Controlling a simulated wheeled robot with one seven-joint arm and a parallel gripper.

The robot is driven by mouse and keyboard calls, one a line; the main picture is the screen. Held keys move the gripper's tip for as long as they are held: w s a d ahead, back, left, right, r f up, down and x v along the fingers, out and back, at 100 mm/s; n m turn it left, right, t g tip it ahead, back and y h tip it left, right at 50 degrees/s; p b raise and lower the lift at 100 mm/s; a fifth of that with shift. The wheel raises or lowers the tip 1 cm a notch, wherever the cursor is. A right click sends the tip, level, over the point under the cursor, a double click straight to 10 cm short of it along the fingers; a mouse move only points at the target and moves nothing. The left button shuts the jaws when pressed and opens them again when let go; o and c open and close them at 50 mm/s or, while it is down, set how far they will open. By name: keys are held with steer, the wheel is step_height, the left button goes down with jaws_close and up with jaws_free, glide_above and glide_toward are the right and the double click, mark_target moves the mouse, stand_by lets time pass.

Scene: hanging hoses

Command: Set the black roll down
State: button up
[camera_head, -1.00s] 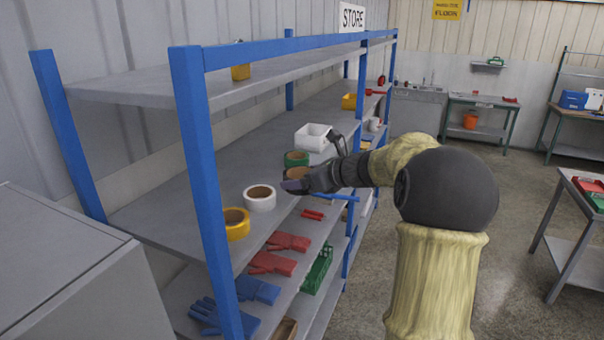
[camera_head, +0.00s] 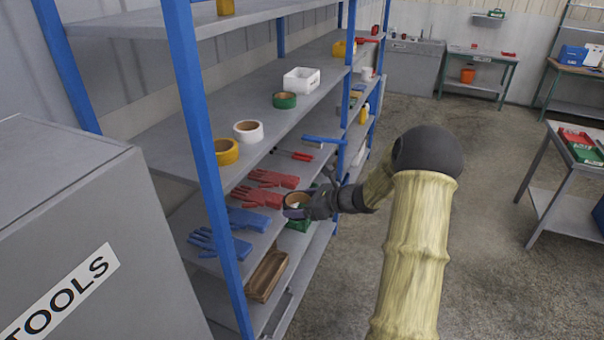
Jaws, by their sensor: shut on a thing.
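The black roll (camera_head: 294,199), a dark ring with a tan core, is in my gripper (camera_head: 300,207). My gripper is shut on it at the front edge of the shelf that holds the gloves, below the shelf with the other rolls. My dark gripper hides part of the roll. I cannot tell whether the roll touches anything beneath it.
A yellow roll (camera_head: 227,152), a white roll (camera_head: 248,131), a green roll (camera_head: 284,100) and a white bin (camera_head: 301,80) stand on the upper shelf. Red gloves (camera_head: 272,179) and blue gloves (camera_head: 218,242) lie below. A brown basket (camera_head: 267,276) sits lower.

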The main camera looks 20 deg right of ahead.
steer(key=s+a+f+n+y, duration=0.1)
steer(key=s+a+f, duration=0.3)
steer(key=f, duration=0.5)
steer(key=s+a+f+g+b, duration=0.1)
steer(key=s+a+f, duration=0.2)
steer(key=s+f, duration=0.3)
steer(key=s+a+f+n+y+b, duration=0.1)
steer(key=s+a+f, duration=0.3)
steer(key=f, duration=0.8)
steer(key=shift+s+a+f+n+g+y, duration=0.2)
steer(key=shift+s+a+n+g+y, duration=0.1)
steer(key=shift+s+a+g, duration=0.15)
steer(key=shift+s, duration=0.2)
